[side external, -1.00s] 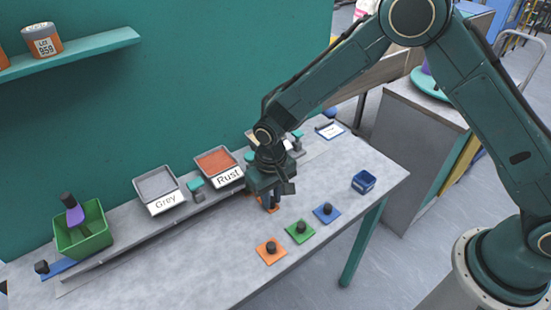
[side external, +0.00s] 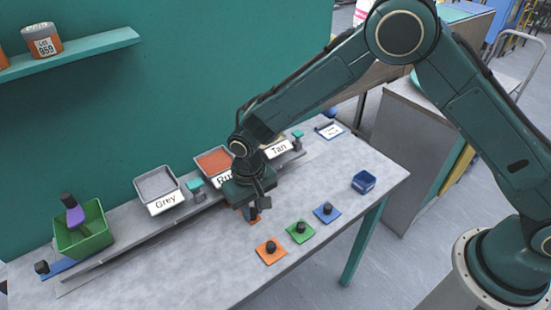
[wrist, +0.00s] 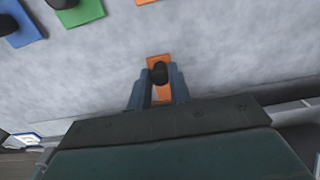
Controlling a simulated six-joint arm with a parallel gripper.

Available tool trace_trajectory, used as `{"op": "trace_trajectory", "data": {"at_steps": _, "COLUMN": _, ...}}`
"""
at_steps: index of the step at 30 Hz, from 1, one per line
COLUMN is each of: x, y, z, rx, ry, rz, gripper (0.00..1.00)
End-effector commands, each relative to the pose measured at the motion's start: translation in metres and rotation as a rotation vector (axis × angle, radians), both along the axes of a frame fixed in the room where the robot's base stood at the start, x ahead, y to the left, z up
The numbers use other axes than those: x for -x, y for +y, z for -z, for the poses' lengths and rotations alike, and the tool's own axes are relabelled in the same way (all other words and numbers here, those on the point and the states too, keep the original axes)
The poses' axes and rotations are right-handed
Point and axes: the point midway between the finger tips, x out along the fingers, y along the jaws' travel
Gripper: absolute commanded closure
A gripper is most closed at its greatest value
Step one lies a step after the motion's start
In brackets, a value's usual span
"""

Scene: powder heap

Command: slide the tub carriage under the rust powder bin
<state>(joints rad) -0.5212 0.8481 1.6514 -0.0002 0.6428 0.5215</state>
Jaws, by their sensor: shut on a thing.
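The rust powder bin (side external: 214,161) holds red-brown powder and stands in the row by the wall. Its label is partly covered by my gripper (side external: 252,214). My gripper is low in front of that bin, a little to its right. In the wrist view its fingers (wrist: 158,84) are shut on a black knob (wrist: 159,72) standing on an orange strip (wrist: 158,60).
The Grey bin (side external: 158,186) is left of Rust and the Tan bin (side external: 279,149) right. A rail (side external: 150,232) runs before them. A green tub (side external: 84,240) stands far left. Orange (side external: 271,258), green (side external: 300,240) and blue (side external: 327,219) knobbed plates and a blue cup (side external: 364,182) lie to the right.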

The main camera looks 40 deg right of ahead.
Motion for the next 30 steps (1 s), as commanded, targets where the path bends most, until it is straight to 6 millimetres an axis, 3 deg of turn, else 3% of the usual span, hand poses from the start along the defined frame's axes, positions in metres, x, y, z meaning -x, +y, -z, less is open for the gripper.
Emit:
{"op": "trace_trajectory", "data": {"at_steps": 9, "x": -0.002, "y": 0.017, "z": -0.002, "rx": -0.003, "ry": -0.007, "rz": 0.0, "gripper": 1.0}}
{"op": "trace_trajectory", "data": {"at_steps": 19, "x": -0.002, "y": 0.019, "z": -0.002, "rx": -0.003, "ry": -0.007, "rz": 0.002, "gripper": 1.0}}
{"op": "trace_trajectory", "data": {"at_steps": 20, "x": -0.002, "y": 0.019, "z": -0.002, "rx": -0.003, "ry": -0.007, "rz": 0.002, "gripper": 0.76}}
{"op": "trace_trajectory", "data": {"at_steps": 22, "x": -0.002, "y": 0.019, "z": -0.002, "rx": -0.003, "ry": -0.007, "rz": 0.001, "gripper": 0.64}}
{"op": "trace_trajectory", "data": {"at_steps": 30, "x": -0.001, "y": 0.018, "z": -0.001, "rx": -0.001, "ry": -0.003, "rz": 0.001, "gripper": 0.64}}
